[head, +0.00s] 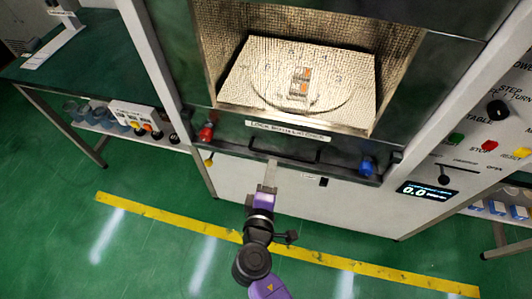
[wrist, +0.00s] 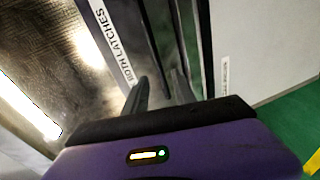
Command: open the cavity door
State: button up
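The cavity door (head: 230,128) is the dark panel framing a mesh-textured opening at the front of the generator. It carries a "lock both latches" label (head: 287,132) and a black bar handle (head: 300,156) below it. A red latch knob (head: 206,133) is at its left and a blue latch knob (head: 367,166) at its right. The door appears closed. My gripper (head: 270,170) points up at the handle from just below; contact cannot be told. In the wrist view my gripper (wrist: 160,90) shows two dark fingers apart beside the label (wrist: 115,45), seemingly with nothing held.
Inside the cavity a small block with orange marks (head: 300,82) rests on a light tray (head: 245,80). A control panel with buttons and a 0.0 display (head: 428,190) is at right. A green bench (head: 95,65) stands at left. A yellow line (head: 160,215) crosses the clear green floor.

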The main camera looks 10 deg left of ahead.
aim_at(282, 155)
jog(key=shift+h, duration=0.6)
jog(key=x, duration=0.2)
jog(key=d+x, duration=0.1)
jog(key=x, duration=0.4)
jog(key=shift+w+d+f+p, duration=0.1)
jog(key=shift+w+d+p, duration=0.25)
jog(key=shift+w, duration=0.05)
grip_shut()
dwell(0.6)
